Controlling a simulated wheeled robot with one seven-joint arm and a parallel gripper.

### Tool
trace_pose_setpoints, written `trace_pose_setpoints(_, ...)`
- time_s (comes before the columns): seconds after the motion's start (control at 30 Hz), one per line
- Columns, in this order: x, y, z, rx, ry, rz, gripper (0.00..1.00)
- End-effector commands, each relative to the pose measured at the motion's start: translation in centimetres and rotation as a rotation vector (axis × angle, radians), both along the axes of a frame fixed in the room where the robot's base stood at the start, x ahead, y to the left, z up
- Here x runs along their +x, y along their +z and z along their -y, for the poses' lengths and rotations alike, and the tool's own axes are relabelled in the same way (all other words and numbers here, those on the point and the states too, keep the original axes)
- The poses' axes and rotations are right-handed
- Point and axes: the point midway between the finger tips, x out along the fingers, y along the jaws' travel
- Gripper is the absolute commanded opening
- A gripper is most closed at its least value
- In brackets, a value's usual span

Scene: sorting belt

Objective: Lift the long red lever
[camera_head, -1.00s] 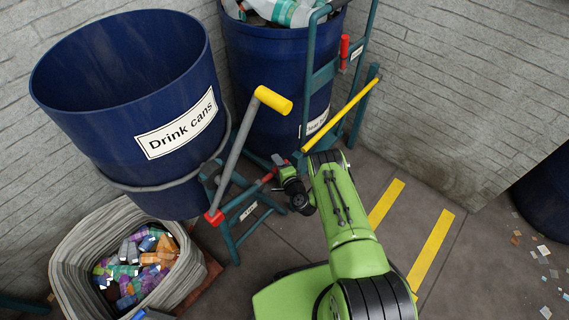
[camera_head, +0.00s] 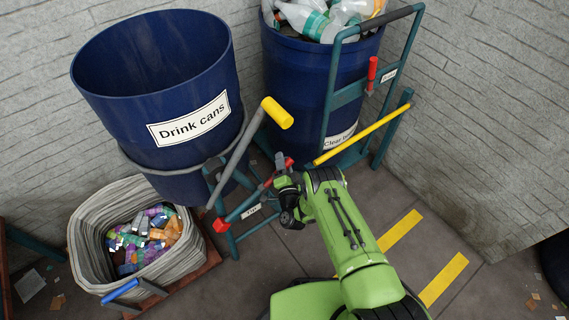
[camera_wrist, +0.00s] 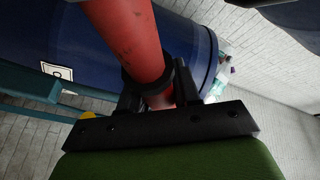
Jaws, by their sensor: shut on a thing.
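The long red lever (camera_wrist: 128,40) runs from the top of the wrist view down between the black fingers of my gripper (camera_wrist: 158,90), which is shut around it. A dark collar shows on the lever at the fingers. In the head view the red lever (camera_head: 266,183) rises at a slant from the teal frame beside the drink cans bin. My gripper (camera_head: 282,166) is at its upper end and hides part of it.
A grey lever with a yellow grip (camera_head: 277,112) stands close to my gripper. A bottle bin (camera_head: 300,85), a short red handle (camera_head: 372,70) and a yellow bar (camera_head: 362,133) are behind.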

Motion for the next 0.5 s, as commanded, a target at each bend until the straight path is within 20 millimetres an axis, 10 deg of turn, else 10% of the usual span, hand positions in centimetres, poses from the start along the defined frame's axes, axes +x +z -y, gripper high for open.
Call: trace_pose_setpoints(0.5, -0.01, 0.39, 0.01, -0.039, 0.0, 0.026, 0.0)
